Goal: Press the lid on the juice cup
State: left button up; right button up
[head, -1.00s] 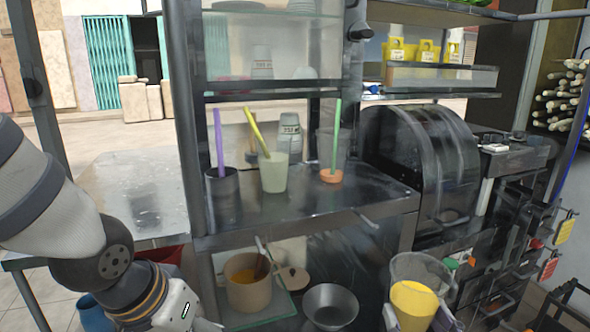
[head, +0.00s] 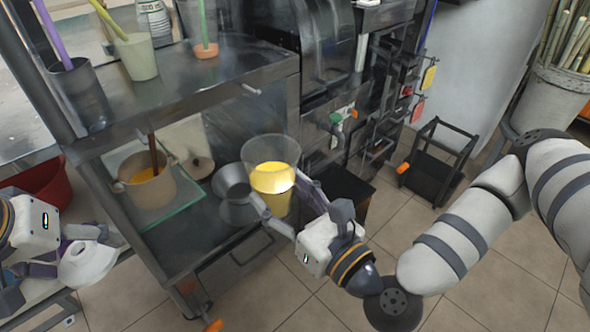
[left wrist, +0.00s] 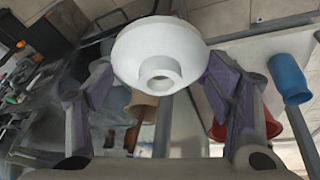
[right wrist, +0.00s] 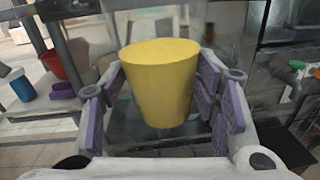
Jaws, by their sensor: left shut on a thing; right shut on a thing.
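The juice cup (head: 272,180) is clear, upright and partly filled with yellow juice. It has no lid on its top. My right gripper (head: 282,208) is shut around the cup from the right, in front of the cart's lower shelf; the right wrist view shows the yellow juice (right wrist: 158,85) between its purple finger pads. The white domed lid (head: 88,264) is at the lower left in the head view. My left gripper (head: 72,240) is shut on it; the left wrist view shows the lid (left wrist: 160,50) with its round neck between the fingers. Lid and cup are far apart.
The cart's lower shelf (head: 195,235) holds a dark metal funnel (head: 235,190) and a tan pot (head: 147,188) on a glass board. Cups with straws stand on the upper counter (head: 190,75). A red bowl (head: 45,185) is at left. A black rack (head: 440,165) stands right.

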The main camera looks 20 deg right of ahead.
jog(key=s+a+f+n+g+y, duration=0.1)
jog(key=a+n+g+y, duration=0.2)
jog(key=a+n+y, duration=0.2)
jog(key=a+y, duration=0.2)
jog(key=a, duration=0.1)
jog(key=shift+g, duration=0.3)
pick_arm(q)
jog(key=s+d+r+m+g+h, duration=0.1)
jog(key=s+d+m+g+h, duration=0.15)
jog(key=d+m, duration=0.55)
jog(key=w+d+r+m, duration=0.2)
jog(key=d+r+m, duration=0.2)
jog(key=d+r, duration=0.8)
notch_tip(320, 180, up, 3)
jog(key=shift+w+d+f+t, duration=0.15)
jog(key=shift+w+d+t, duration=0.1)
jog(key=shift+d+t, duration=0.1)
jog(key=shift+f, duration=0.1)
